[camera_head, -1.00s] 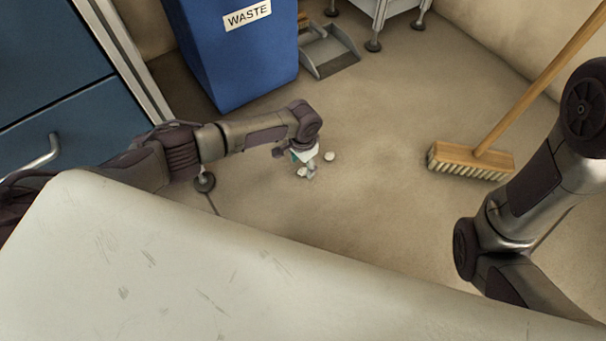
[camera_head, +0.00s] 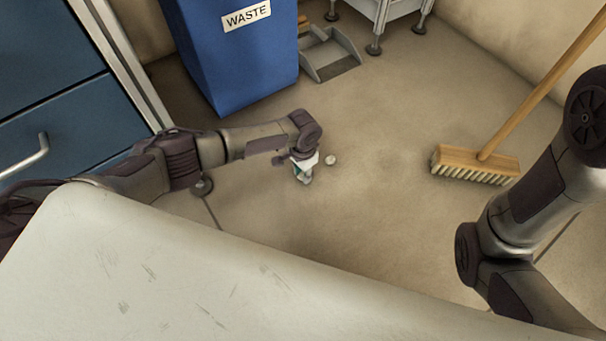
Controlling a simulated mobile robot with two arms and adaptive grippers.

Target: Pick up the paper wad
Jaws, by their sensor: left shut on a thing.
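My left gripper (camera_head: 305,178) is low over the floor in front of the blue bin, pointing down. It is shut on a small paper wad, which is mostly hidden by the fingers and hard to make out at this size. A second small pale wad-like piece (camera_head: 330,159) lies on the floor just right of the gripper, apart from it. My right arm shows at the right edge, but its gripper is out of view.
A blue waste bin (camera_head: 232,62) stands behind the left arm. A grey dustpan (camera_head: 329,55) lies right of it. A broom (camera_head: 475,164) rests on the floor at the right. A pale worktop (camera_head: 200,270) fills the foreground. The middle floor is clear.

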